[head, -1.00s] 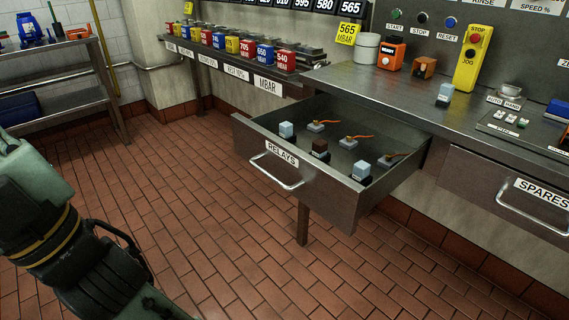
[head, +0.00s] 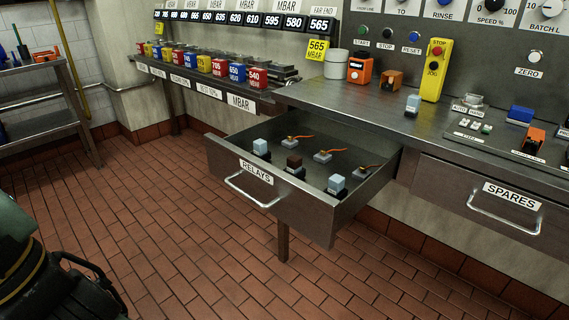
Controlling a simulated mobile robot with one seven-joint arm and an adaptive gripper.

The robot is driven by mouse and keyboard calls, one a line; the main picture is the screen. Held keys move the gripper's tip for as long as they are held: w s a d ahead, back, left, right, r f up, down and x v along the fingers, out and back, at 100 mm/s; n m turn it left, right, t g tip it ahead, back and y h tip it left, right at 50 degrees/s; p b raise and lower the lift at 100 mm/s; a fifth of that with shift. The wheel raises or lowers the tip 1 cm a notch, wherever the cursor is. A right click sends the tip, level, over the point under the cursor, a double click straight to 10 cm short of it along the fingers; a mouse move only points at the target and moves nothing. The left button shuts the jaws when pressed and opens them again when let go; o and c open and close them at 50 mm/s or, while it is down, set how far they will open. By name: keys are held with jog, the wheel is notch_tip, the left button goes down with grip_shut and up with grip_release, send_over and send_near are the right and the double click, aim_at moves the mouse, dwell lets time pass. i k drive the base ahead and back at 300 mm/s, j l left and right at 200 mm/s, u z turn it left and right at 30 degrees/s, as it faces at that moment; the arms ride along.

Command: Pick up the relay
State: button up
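An open drawer labelled RELAYS (head: 292,204) juts out below the bench. Inside, a pale blue block-shaped relay (head: 261,147) sits at the left, a dark brown one (head: 294,162) in the middle, and another pale one (head: 337,184) at the front right. Several small parts with orange wires lie behind them, one at the back (head: 293,138). One more pale block like the relays (head: 413,103) stands on the bench top. Only part of my arm shows at the lower left, well apart from the drawer. My gripper's fingertips are not in view.
The steel bench (head: 330,98) carries an orange box (head: 361,70) and a yellow stop-button box (head: 436,68). A closed SPARES drawer (head: 500,200) is at right. A shelf of coloured blocks (head: 218,67) runs left. The tiled floor before the drawer is clear.

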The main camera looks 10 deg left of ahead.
aim_at(294, 162)
jog(key=i+j, duration=0.2)
jog(key=j, duration=0.15)
jog(key=i+j, duration=0.2)
jog(key=j, duration=0.15)
jog(key=i+j, duration=0.15)
jog(key=j, duration=0.2)
jog(key=i+j, duration=0.2)
jog(key=j, duration=0.15)
jog(key=z, duration=0.05)
